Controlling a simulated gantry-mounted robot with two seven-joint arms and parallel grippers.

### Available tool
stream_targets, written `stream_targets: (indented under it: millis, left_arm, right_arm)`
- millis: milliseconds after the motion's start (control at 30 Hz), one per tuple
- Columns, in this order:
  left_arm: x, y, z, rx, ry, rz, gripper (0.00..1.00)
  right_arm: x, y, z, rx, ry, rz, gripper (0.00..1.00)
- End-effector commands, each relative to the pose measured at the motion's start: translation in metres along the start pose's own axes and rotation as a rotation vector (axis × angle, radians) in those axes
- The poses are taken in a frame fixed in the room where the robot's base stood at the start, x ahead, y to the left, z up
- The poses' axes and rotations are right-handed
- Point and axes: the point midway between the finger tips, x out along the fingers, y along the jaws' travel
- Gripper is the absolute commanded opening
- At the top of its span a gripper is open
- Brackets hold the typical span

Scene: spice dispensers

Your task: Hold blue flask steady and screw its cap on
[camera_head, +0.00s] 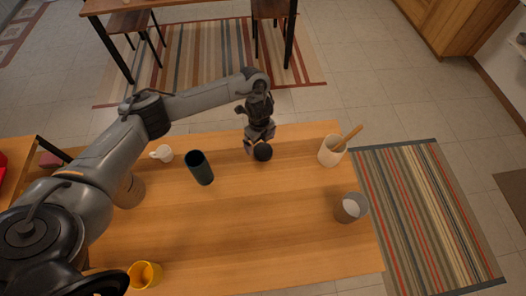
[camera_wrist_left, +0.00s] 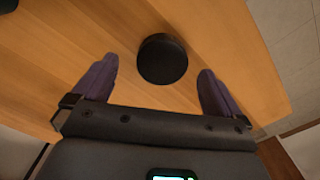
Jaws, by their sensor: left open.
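The blue flask (camera_head: 200,168) is a dark, blue-grey cylinder on the wooden table, left of the table's middle. Its top is open, with no cap on it, and no gripper touches it. A round black cap (camera_head: 263,152) lies apart from it, to its right near the far edge. My left gripper (camera_head: 258,141) is open at the cap. In the left wrist view the cap (camera_wrist_left: 162,59) sits between the two spread fingers, with a gap on each side. My right gripper is not in view.
A white cup (camera_head: 162,153) stands left of the flask, and a yellow mug (camera_head: 145,274) at the near left. A beige holder with a wooden utensil (camera_head: 331,151) and a grey cup with pale contents (camera_head: 350,208) stand at the right. The table's middle (camera_head: 255,225) is clear.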

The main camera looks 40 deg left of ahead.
Motion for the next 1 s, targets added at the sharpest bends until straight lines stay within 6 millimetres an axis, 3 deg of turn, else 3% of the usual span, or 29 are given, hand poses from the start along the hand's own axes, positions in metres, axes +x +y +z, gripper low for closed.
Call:
stream_targets:
  millis: [233,400,833,867,1000]
  left_arm:
    - [0.033,-0.005,-0.006,-0.002,0.004,0.003,1.00]
    - [0.046,-0.005,-0.005,-0.001,0.001,0.002,1.00]
    - [0.051,-0.005,-0.005,0.000,0.000,0.001,1.00]
    - [0.051,-0.005,-0.005,0.000,0.000,0.001,0.98]
    - [0.051,-0.005,-0.005,0.000,0.000,0.001,0.77]
  right_arm:
    - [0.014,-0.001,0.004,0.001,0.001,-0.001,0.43]
    - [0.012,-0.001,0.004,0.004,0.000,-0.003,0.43]
    - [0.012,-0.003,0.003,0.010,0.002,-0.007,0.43]
    - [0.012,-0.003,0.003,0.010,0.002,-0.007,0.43]
    - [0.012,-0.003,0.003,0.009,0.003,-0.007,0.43]
